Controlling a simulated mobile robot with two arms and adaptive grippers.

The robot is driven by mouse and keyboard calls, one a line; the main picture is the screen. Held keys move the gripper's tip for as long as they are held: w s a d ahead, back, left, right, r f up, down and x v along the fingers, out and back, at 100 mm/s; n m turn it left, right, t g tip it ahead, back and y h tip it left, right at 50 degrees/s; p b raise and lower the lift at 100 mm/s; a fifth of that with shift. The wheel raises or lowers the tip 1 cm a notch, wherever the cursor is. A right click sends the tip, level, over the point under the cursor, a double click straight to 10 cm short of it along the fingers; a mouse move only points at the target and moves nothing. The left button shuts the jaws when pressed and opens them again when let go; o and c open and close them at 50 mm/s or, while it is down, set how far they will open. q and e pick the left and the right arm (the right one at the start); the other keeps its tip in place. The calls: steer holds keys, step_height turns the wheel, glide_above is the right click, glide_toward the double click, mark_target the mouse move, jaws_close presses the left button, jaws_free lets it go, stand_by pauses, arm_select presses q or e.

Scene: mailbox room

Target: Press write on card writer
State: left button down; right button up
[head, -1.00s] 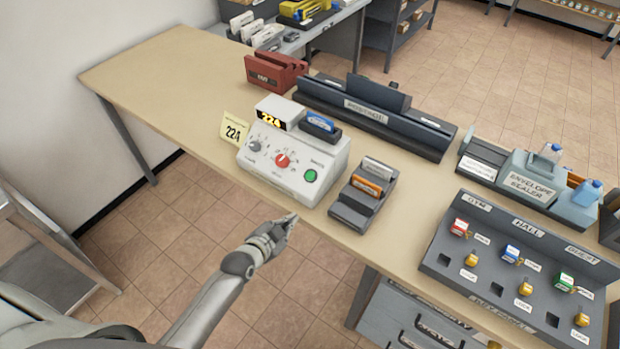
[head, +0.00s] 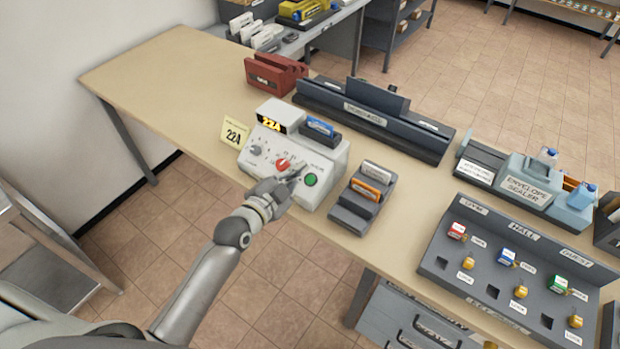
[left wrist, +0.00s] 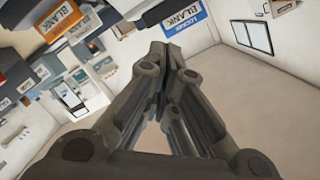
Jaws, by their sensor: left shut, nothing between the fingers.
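The white card writer (head: 325,165) stands on the table with a sloped front panel. The panel has a green button (head: 311,180) at its right, a red knob (head: 283,164) in the middle and a grey knob (head: 254,150) at the left. The right gripper is not in view.
A yellow 224 tag (head: 234,134) stands left of the writer. A dark card holder (head: 352,215) with orange and white cards is close on its right. A red rack (head: 262,77) and a long dark rack (head: 420,133) stand behind. The table's left end (head: 150,75) is clear.

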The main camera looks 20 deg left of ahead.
mark_target(310, 179)
arm_select(q)
steer(key=w+f+b, duration=0.1)
steer(key=f+b, duration=0.1)
steer(key=w+d+f+b, duration=0.1)
steer(key=f+b, duration=0.1)
steer(key=w+f+b, duration=0.1)
steer(key=f+b, duration=0.1)
steer(key=shift+w+d+f+b, duration=0.1)
steer(key=shift+w+d+b, duration=0.05)
steer(key=shift+w+b, duration=0.2)
steer(key=shift+w+d+f+b, duration=0.2)
steer(key=shift+w+f+b, duration=0.25)
steer(key=shift+f, duration=0.15)
stand_by(1.0)
steer(key=shift+w+d+f, duration=0.1)
steer(key=shift+w+f, duration=0.15)
steer(key=shift+f, duration=0.05)
